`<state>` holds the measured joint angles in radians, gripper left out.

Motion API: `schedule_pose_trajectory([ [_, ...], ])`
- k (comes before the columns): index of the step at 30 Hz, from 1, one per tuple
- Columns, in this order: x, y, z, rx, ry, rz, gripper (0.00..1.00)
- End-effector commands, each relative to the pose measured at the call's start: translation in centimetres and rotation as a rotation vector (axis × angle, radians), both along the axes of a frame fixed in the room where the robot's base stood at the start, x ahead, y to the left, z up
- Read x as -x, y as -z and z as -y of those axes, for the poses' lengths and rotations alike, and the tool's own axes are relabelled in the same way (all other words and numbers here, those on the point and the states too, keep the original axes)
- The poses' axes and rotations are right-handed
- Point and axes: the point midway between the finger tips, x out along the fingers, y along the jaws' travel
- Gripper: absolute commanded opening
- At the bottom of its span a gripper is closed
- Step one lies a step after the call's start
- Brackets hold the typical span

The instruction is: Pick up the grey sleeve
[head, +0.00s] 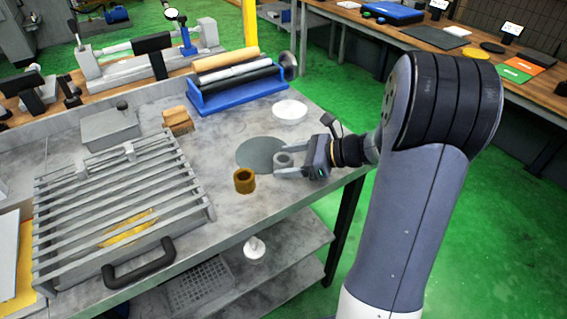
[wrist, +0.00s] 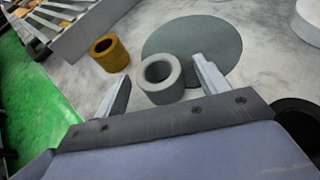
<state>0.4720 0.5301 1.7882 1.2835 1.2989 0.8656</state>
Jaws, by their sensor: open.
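The grey sleeve (wrist: 161,79) is a short, thick-walled ring standing upright on the metal bench, at the edge of a dark grey-green round mat. In the head view the sleeve (head: 285,160) is partly hidden by my gripper (head: 290,164). In the wrist view my gripper (wrist: 163,85) is open, with one finger on each side of the sleeve. A gap shows on both sides, and the sleeve stands near the fingertips. A brass-coloured sleeve (head: 244,181) stands to the left on the bench; it also shows in the wrist view (wrist: 110,54).
The round mat (head: 258,151) lies flat beside the sleeve. A white round dish (head: 289,111) and a blue tray of rods (head: 237,92) are farther back. A slatted rack (head: 120,215) with a black handle fills the left. The bench's front edge is close.

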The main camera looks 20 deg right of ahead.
Motion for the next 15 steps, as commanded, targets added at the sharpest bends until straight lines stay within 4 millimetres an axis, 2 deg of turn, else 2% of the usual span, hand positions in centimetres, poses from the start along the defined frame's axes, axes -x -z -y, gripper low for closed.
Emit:
schedule_pose_trajectory([
  [5, 0.00, -0.01, 0.03, 0.000, 0.000, 0.000, 0.68],
  [15, 0.01, -0.03, 0.04, 0.000, 0.001, 0.000, 0.40],
])
